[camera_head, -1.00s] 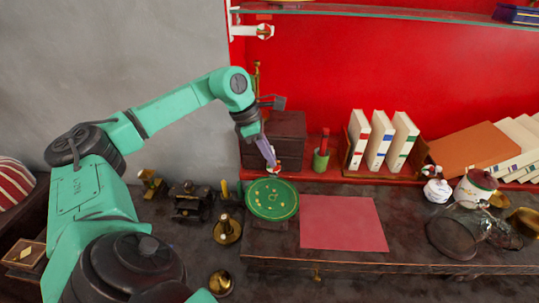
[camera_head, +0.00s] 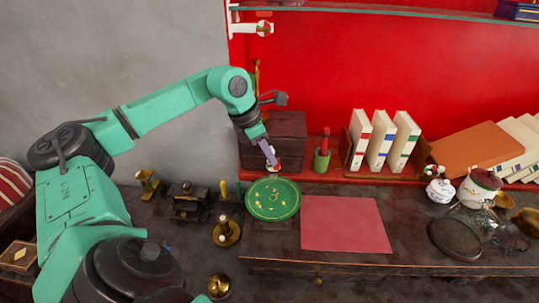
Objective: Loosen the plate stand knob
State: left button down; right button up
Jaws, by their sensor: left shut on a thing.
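A green plate (camera_head: 273,199) with small gold marks shows on the dark table, left of a red mat. My left gripper (camera_head: 273,160) reaches down just behind the plate's far edge. Its fingers are close together and shut on a small whitish and red part, which I take to be the plate stand knob (camera_head: 275,167). The fingers hide most of it. My right gripper is not in view.
A red mat (camera_head: 345,224) lies right of the plate. A green cup (camera_head: 321,159) and upright books (camera_head: 382,139) stand behind. A dark wooden box (camera_head: 287,126) is behind the gripper. Brass items (camera_head: 226,231) stand left. Glassware and a teapot (camera_head: 478,187) crowd the right.

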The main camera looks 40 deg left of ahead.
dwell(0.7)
pick_arm(q)
jog(key=c, duration=0.9)
grip_release()
jog(key=shift+c, duration=0.2)
jog(key=p+v, duration=0.1)
jog(key=v, duration=1.3)
jog(key=shift+s+r, duration=0.2)
jog(key=shift+r, duration=0.05)
jog(key=shift+a, duration=0.1)
